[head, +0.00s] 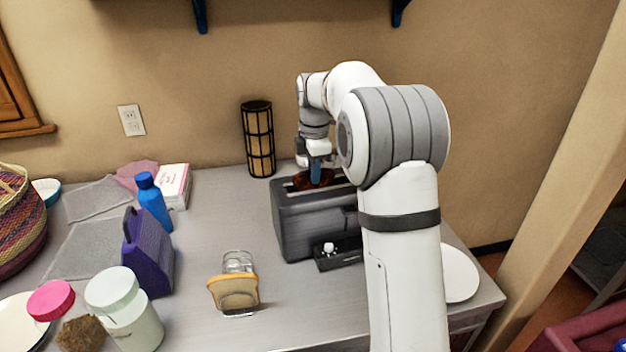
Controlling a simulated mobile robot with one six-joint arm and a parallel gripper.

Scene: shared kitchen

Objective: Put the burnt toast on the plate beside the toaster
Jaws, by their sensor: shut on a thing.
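The dark brown burnt toast (326,178) stands partly out of the top of the black toaster (310,218); its lower part is hidden in the slot. My gripper (316,172) points down over the toaster and is shut on the toast. My arm hides the right end of the toaster. A white plate (461,274) lies to the right of the toaster near the counter's right edge, partly hidden behind my arm.
A purple box (147,252), a blue bottle (153,202) and lidded jars (125,310) stand left. A lattice lamp (258,139) stands behind. Counter between is clear.

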